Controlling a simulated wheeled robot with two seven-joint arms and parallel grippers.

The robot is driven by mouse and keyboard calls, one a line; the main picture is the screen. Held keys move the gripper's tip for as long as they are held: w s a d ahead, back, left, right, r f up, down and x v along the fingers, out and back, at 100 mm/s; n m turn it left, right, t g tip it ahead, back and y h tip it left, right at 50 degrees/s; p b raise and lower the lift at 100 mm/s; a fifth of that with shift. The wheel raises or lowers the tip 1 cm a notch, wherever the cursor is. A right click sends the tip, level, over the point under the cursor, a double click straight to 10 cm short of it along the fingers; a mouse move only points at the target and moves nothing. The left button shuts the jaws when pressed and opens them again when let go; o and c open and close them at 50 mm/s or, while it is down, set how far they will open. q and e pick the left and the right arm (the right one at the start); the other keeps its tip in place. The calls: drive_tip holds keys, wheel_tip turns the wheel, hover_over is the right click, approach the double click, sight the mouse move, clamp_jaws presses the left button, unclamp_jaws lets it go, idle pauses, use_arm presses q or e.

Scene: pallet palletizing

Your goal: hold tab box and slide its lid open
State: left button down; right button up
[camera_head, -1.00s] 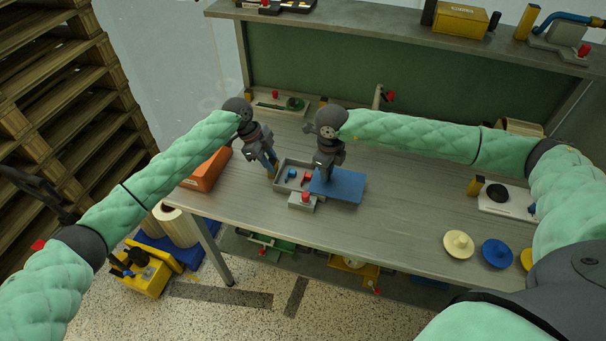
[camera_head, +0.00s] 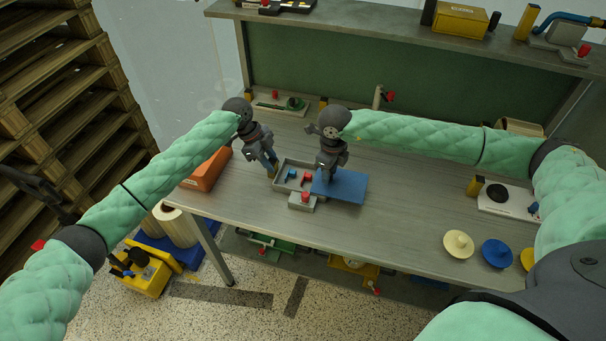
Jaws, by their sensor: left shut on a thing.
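The grey tab box (camera_head: 283,183) stands on the workbench with its left part uncovered. Small blue and red pieces show inside it. Its blue lid (camera_head: 348,189) sticks out well past the box's right side. A grey tab with a red knob (camera_head: 304,198) is at the box's front. My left gripper (camera_head: 273,172) is shut on the tab box at its left wall. My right gripper (camera_head: 324,178) points down at the lid's left end; its fingertips are too small and hidden to tell whether they are open or shut.
An orange bin (camera_head: 207,170) stands left of the box. A tray with small parts (camera_head: 279,107) lies behind it. Yellow and blue knobbed discs (camera_head: 496,253) and a white device (camera_head: 505,203) are at the right. The bench (camera_head: 400,205) between is clear.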

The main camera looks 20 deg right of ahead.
drive_tip(key=shift+o, duration=1.1)
wheel_tip(320, 180, up, 12)
use_arm(q)
drive_tip(key=c, duration=1.1)
unclamp_jaws()
drive_tip(key=shift+o, duration=0.2)
